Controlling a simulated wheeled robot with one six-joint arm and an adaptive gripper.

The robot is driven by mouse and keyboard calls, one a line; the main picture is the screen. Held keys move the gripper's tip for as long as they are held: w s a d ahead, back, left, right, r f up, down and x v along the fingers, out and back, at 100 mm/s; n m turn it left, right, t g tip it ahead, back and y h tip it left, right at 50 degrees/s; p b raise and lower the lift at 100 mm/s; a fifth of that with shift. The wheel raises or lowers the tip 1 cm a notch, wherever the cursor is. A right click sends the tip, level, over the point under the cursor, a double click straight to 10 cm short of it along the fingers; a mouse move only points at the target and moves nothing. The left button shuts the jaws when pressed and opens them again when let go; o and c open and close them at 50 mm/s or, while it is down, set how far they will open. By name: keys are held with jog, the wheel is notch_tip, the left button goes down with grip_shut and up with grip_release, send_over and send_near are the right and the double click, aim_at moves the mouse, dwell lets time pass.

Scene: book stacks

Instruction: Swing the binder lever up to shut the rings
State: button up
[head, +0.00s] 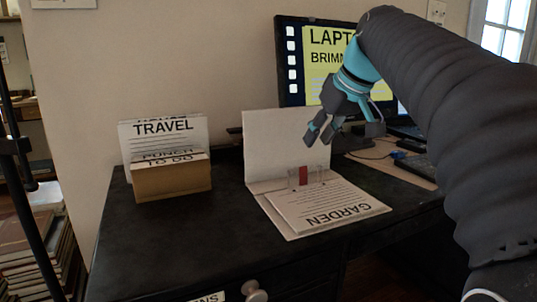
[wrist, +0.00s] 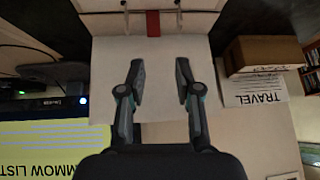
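An open white binder (head: 262,140) lies on the dark desk, with one cover upright and the other flat under a GARDEN page (head: 335,205). A small red lever (head: 304,174) stands at the spine between thin rings, whose open or shut state is too small to tell. In the wrist view the red lever (wrist: 153,23) is at the top centre, beyond my fingertips. My gripper (head: 319,133) is above the binder, in front of the upright cover, apart from the lever. Its fingers (wrist: 160,69) are spread with nothing between them.
A cardboard box (head: 173,182) with TRAVEL and other papers stands left of the binder. A monitor (head: 318,50) is behind my gripper, and a keyboard (head: 415,165) lies at the right. The desk between box and binder is bare.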

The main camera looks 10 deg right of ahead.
aim_at(304, 174)
jog(key=shift+w+a+r+m+g+h+p, duration=0.7)
jog(key=shift+w+r+g+h+p, duration=0.9)
jog(key=shift+w+g+p, duration=1.7)
jog(key=f+b, duration=0.1)
jog(key=f, duration=0.3)
jog(key=f+b, duration=0.2)
jog(key=f, duration=0.3)
jog(key=s+f+b, duration=0.1)
jog(key=f+b, duration=0.1)
jog(key=f, duration=0.2)
jog(key=shift+s+a+f, duration=0.1)
jog(key=shift+a+f, duration=0.05)
jog(key=shift+f, duration=0.2)
jog(key=shift+t, duration=0.3)
grip_shut()
